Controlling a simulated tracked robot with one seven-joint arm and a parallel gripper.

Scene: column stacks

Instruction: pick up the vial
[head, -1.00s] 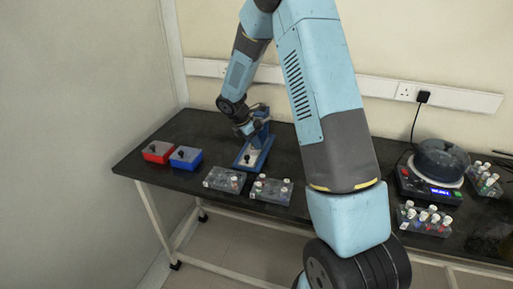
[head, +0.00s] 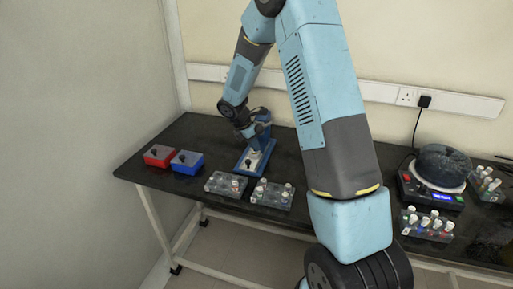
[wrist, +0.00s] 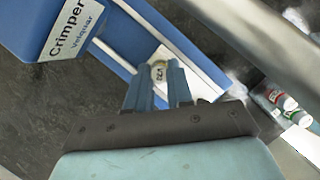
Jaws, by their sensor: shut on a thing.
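A vial (wrist: 159,73) with a pale top and small dark lettering shows in the wrist view. My gripper (wrist: 157,80) is shut on it, one finger on each side. The vial is over the blue and white base of the crimper (wrist: 72,28), whose label reads "Crimper Velquiar". I cannot tell whether the vial touches that base. In the head view the blue crimper (head: 252,160) stands near the back of the dark bench, with my gripper (head: 247,133) close beside its upper part. The vial is too small to make out there.
A red box (head: 158,157) and a blue box (head: 187,163) stand left of the crimper. Two racks (head: 225,185) (head: 272,195) with vials lie in front. A round-topped device (head: 432,190) and more racks (head: 427,226) stand right. My arm hides the middle of the bench.

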